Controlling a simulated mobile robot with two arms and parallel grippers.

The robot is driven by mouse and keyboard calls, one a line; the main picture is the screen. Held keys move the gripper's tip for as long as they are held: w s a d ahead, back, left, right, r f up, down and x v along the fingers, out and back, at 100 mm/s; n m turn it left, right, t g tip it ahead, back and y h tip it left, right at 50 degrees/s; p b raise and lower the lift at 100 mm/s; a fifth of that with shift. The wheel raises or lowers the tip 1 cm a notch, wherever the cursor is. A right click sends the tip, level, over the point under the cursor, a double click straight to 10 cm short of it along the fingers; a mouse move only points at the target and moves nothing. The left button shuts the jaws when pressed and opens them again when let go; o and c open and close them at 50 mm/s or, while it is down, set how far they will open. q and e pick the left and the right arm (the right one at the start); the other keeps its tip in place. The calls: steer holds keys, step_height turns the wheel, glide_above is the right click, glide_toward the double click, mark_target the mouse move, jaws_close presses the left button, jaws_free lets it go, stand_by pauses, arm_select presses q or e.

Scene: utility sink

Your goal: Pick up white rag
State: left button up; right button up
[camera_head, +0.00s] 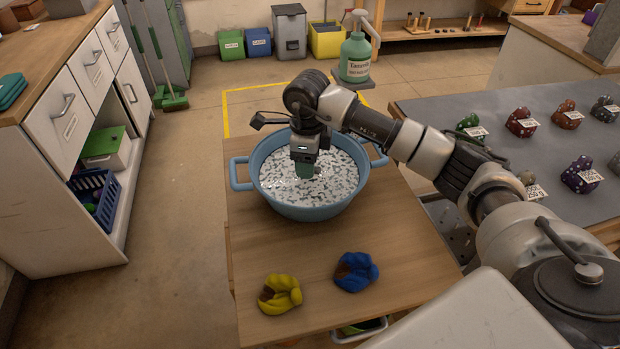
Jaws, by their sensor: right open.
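I make out no distinct white rag. A blue two-handled tub (312,212) stands on the wooden table and is full of white-and-grey speckled foam or water (337,180). My right gripper (306,174) points down over the middle of the tub, its tip at or just above the white surface. It is open; a greenish part shows at its tip, too small to tell apart. A yellow rag-like bundle (280,294) and a blue one (355,271) lie on the table in front of the tub. My left gripper is out of view.
The wooden table (262,240) is bare around the bundles. A grey counter (480,106) at right holds several tagged coloured bundles, such as a red one (521,122) and a purple one (581,175). A green pump bottle (355,58) stands behind the tub. Cabinets (85,100) stand left.

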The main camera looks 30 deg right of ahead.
step_height(320, 180, down, 2)
steer(key=shift+f, duration=0.1)
jaws_close()
stand_by(0.4)
